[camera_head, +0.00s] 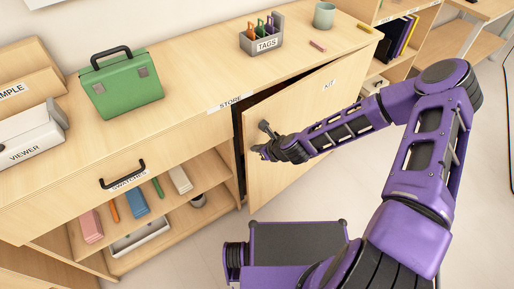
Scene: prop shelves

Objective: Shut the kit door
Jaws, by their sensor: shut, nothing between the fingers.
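The kit door (318,95) is a light wood panel marked KIT near its top right. It stands partly open, with a dark gap along its left edge beside the STORE section of the cabinet. My gripper (257,149) is shut and empty. It is in front of the door's left part in the picture, with my purple arm reaching in from the right across the door. I cannot tell whether the gripper touches the door. The inside of the kit compartment is mostly hidden behind the door.
On the cabinet top (200,75) are a green case (125,87), a TAGS holder (262,40) and a cup (324,15). Left of the door, a SWATCHES drawer (125,165) sits above an open shelf with coloured blocks. Bare floor (310,200) lies in front of the door.

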